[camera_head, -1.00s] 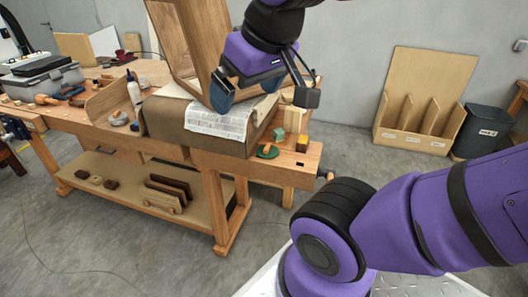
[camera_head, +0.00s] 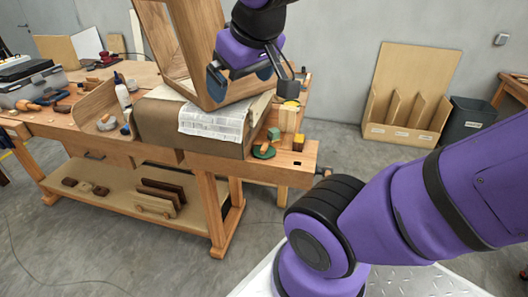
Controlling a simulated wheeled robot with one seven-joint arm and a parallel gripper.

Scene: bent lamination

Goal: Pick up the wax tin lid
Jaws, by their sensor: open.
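I cannot tell for sure which object is the wax tin lid. A round green piece (camera_head: 263,152) lies at the bench's front right, with an orange-brown piece on it. A small yellow disc (camera_head: 291,104) shows behind it, close to the dark box at my gripper. A small round grey item (camera_head: 106,123) lies at the left of the bench.
A green block (camera_head: 274,134) and a yellow-topped block (camera_head: 298,143) stand near the bench's right end. A white bottle (camera_head: 122,93) stands left.

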